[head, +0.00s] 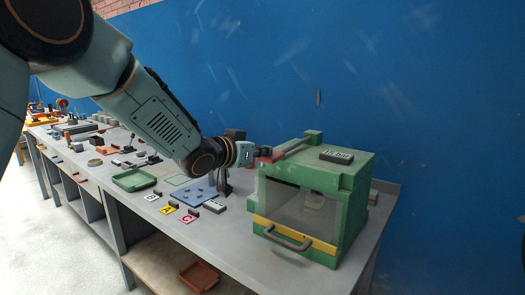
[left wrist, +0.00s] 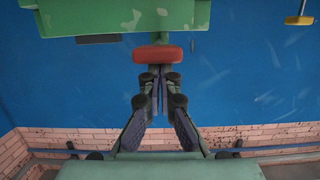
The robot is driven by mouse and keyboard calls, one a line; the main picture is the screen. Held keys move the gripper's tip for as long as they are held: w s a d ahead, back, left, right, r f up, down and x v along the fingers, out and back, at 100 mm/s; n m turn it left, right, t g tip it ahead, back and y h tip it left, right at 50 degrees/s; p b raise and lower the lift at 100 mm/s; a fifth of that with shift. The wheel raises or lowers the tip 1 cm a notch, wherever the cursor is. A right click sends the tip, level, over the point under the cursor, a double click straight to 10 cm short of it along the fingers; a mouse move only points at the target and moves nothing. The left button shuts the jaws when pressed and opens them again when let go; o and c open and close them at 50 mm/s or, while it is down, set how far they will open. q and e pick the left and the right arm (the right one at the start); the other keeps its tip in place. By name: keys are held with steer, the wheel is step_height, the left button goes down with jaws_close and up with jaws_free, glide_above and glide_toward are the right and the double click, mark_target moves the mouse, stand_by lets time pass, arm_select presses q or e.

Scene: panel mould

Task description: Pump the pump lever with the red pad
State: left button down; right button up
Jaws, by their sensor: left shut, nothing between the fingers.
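The green box-shaped machine (head: 318,185) stands on the bench at the right, with a clear front window and a grey handle. The pump lever (head: 293,146) runs along its top left side and ends in the red pad (head: 268,157). In the left wrist view the red pad (left wrist: 157,53) is a wide rounded bar in front of the green body (left wrist: 120,14). My left gripper (left wrist: 160,73) is shut and empty, its fingertips right at the pad's lower edge in that view; I cannot tell whether they touch. In the head view my left gripper (head: 262,149) is partly hidden beside the pad.
A blue plate (head: 196,192), lettered tags (head: 168,209) and a green tray (head: 134,180) lie on the grey bench (head: 225,235) left of the machine. More parts crowd its far end. A blue wall (head: 330,60) stands behind. An orange tray (head: 199,276) sits on the lower shelf.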

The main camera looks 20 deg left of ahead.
arm_select(q)
steer(key=shift+s+f, duration=0.25)
steer(key=shift+f, duration=0.6)
step_height(320, 180, up, 5)
steer(key=p, duration=0.4)
steer(key=v, duration=1)
steer(key=shift+b, duration=0.3)
steer(key=shift+w+a, duration=0.1)
steer(key=shift+w, duration=0.05)
steer(key=shift+r, duration=0.1)
